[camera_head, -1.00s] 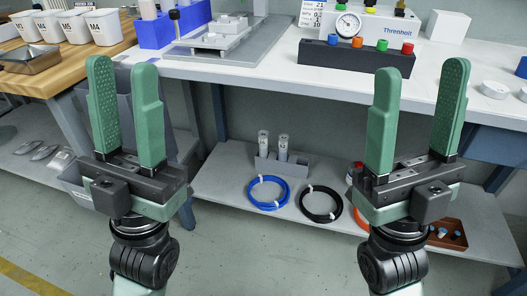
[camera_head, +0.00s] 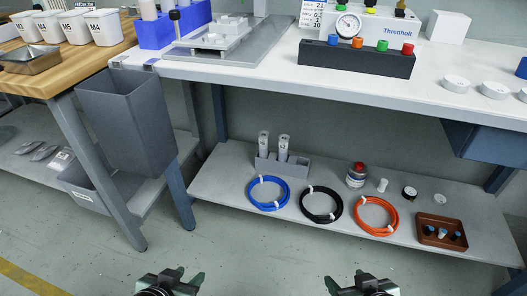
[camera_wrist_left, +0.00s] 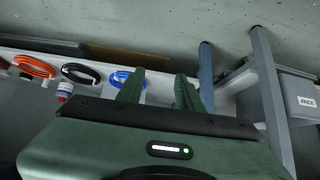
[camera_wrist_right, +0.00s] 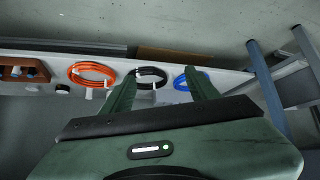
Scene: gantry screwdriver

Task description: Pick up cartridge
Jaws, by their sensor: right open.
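Two pale cylinders that look like the cartridges, a left cartridge (camera_head: 264,143) and a right cartridge (camera_head: 283,147), stand upright in a grey holder (camera_head: 297,170) on the lower shelf. My left gripper (camera_head: 184,278) is low at the bottom edge of the head view, well apart from the holder. Its two fingers stand apart and empty in the left wrist view (camera_wrist_left: 158,88). My right gripper (camera_head: 344,282) is also at the bottom edge, open and empty, with its fingers spread in the right wrist view (camera_wrist_right: 160,90).
The lower shelf (camera_head: 225,180) also bears blue (camera_head: 268,205), black (camera_head: 322,218) and orange (camera_head: 376,230) coils, a red-capped jar (camera_head: 356,175) and a brown tray (camera_head: 425,240). A grey bin (camera_head: 125,120) hangs at left. The white worktop (camera_head: 250,78) overhangs the shelf. The floor in front is clear.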

